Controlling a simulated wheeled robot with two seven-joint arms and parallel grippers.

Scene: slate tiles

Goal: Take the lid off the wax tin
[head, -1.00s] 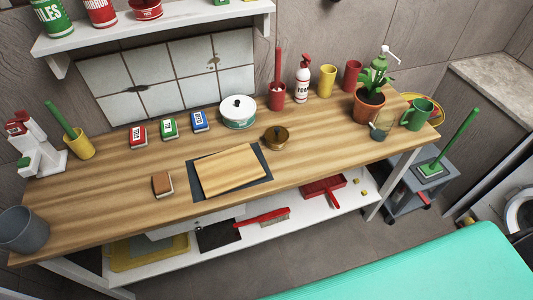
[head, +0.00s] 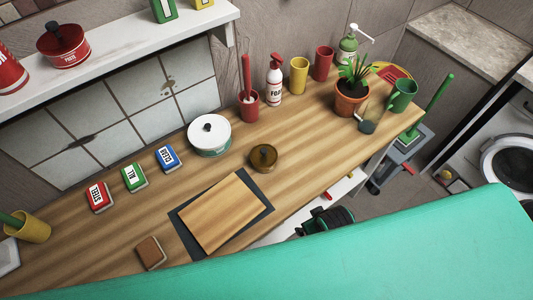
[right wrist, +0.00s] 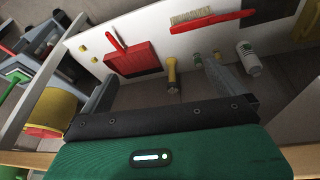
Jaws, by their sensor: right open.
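A round brass-brown tin (head: 263,164) with a dark knobbed lid (head: 263,154) stands on the wooden bench, right of the cutting board. A larger white tin (head: 211,144) with a teal band and a black-knobbed lid (head: 209,128) stands to its left. I can read no wax label on either. Both lids are on. My right gripper (head: 328,220) shows dark and partly hidden in front of the bench edge, apart from both tins. In the right wrist view its fingers (right wrist: 165,72) are spread and empty, facing the lower shelf. My left gripper is not in view.
A board (head: 222,212) lies on a dark mat before the tins. A red pot (head: 248,106), soap bottle (head: 274,80) and potted plant (head: 350,97) stand behind and right. A wall shelf (head: 120,55) overhangs at left. The right wrist view shows a red dustpan (right wrist: 130,60) and brush (right wrist: 212,19).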

